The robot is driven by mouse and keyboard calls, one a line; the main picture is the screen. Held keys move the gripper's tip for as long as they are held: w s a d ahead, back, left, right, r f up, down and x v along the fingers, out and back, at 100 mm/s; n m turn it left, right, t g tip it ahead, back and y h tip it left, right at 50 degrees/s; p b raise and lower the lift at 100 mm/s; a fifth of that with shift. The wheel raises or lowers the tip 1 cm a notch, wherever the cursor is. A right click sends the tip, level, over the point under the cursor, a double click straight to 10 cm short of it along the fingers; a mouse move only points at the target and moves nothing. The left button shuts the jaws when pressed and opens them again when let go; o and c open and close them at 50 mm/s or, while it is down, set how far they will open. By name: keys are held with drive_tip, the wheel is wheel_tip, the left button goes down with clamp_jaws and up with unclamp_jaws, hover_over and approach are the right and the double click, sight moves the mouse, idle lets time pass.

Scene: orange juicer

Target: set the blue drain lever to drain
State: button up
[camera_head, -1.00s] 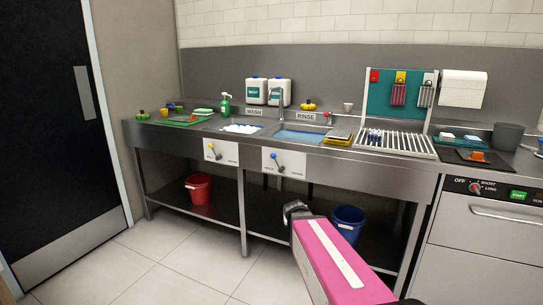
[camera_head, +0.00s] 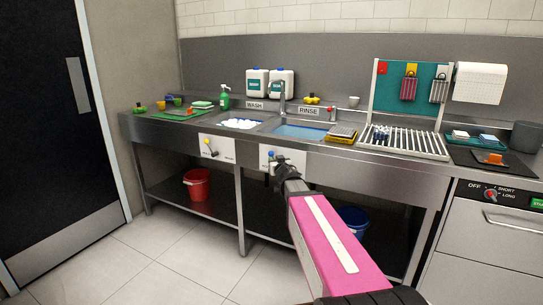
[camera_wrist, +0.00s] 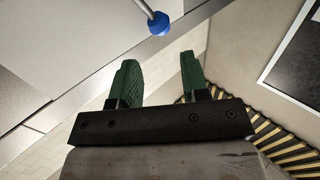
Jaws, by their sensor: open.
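The blue drain lever has a blue ball knob (camera_head: 271,154) and sits on a white plate (camera_head: 300,161) on the sink front, under the rinse basin. My gripper (camera_head: 279,166) is right in front of this plate and hides most of the lever's rod. In the wrist view, the blue knob (camera_wrist: 159,23) on its metal rod lies just beyond the two green fingers (camera_wrist: 158,75), roughly in line with the gap between them. The fingers are spread apart and empty, with no visible contact with the knob. The plate's small markings are not readable.
A yellow-knobbed lever (camera_head: 208,142) sits on a similar plate to the left, under the wash basin. A red bucket (camera_head: 198,184) and a blue bucket (camera_head: 353,219) stand on the lower shelf. The steel counter edge (camera_head: 330,147) runs above the plates. The floor in front is clear.

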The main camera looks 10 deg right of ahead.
sight(272, 154)
drive_tip(key=w, duration=0.8)
drive_tip(key=shift+w+a, duration=0.1)
drive_tip(key=shift+a, duration=0.2)
clamp_jaws()
